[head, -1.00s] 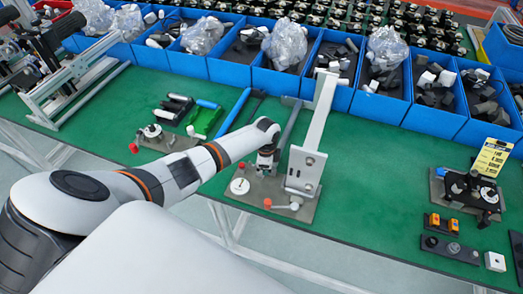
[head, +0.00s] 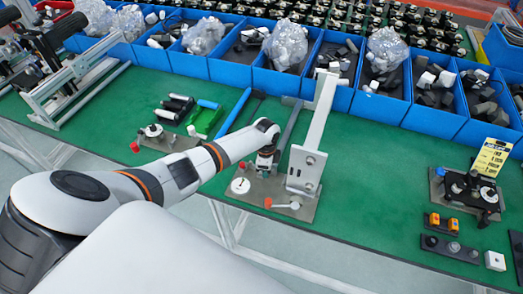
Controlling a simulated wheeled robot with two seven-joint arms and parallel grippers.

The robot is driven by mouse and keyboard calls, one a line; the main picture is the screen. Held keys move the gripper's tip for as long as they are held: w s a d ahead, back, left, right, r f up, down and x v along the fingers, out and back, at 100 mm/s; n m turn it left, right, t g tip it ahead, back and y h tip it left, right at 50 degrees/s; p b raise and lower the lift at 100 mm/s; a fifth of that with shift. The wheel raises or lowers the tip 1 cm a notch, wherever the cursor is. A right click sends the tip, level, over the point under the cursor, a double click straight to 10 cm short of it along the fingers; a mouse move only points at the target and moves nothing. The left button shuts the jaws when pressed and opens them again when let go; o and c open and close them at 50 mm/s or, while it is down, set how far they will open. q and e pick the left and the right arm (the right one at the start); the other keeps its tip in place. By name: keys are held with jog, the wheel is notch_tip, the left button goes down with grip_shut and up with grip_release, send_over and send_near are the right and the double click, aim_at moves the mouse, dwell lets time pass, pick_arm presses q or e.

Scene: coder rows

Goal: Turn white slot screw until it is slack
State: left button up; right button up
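A white round piece (head: 240,186), perhaps the white slot screw, lies on the front left of a grey-brown fixture plate (head: 268,212); a slot cannot be made out at this size. My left gripper (head: 265,168) points down over the same plate, just behind and to the right of the white piece and apart from it. Its fingers are small and dark, and I cannot tell whether they are open or shut or touching anything. My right gripper is not in view.
A tall grey lever bracket (head: 313,140) stands close to the right of my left gripper. A red-tipped handle (head: 268,203) lies at the plate's front. Blue bins (head: 230,68) line the back.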

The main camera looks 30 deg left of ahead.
pick_arm(q)
jog(key=m, duration=0.1)
jog(key=a+m, duration=0.1)
jog(key=m, duration=0.1)
jog(key=a+m, duration=0.1)
jog(key=m, duration=0.1)
jog(key=shift+s+a+b, duration=0.15)
jog(key=shift+s+b, duration=0.1)
jog(key=shift+b, duration=0.1)
jog(key=m, duration=0.4)
jog(key=shift+s+a+m+b, duration=0.25)
jog(key=shift+s+m+b, duration=0.05)
jog(key=shift+s+b, duration=0.1)
jog(key=m+b, duration=0.1)
jog(key=m, duration=0.2)
jog(key=m+b, duration=0.1)
jog(key=m, duration=0.1)
jog(key=shift+a+f+b, duration=0.3)
jog(key=shift+b, duration=0.05)
jog(key=m+b, duration=0.1)
jog(key=m, duration=0.2)
jog(key=shift+w+a+m, duration=0.1)
jog(key=shift+m, duration=0.2)
jog(key=shift+r+m+b, duration=0.2)
jog(key=shift+m+b, duration=0.2)
jog(key=shift+m, duration=0.6)
jog(key=shift+d, duration=0.65)
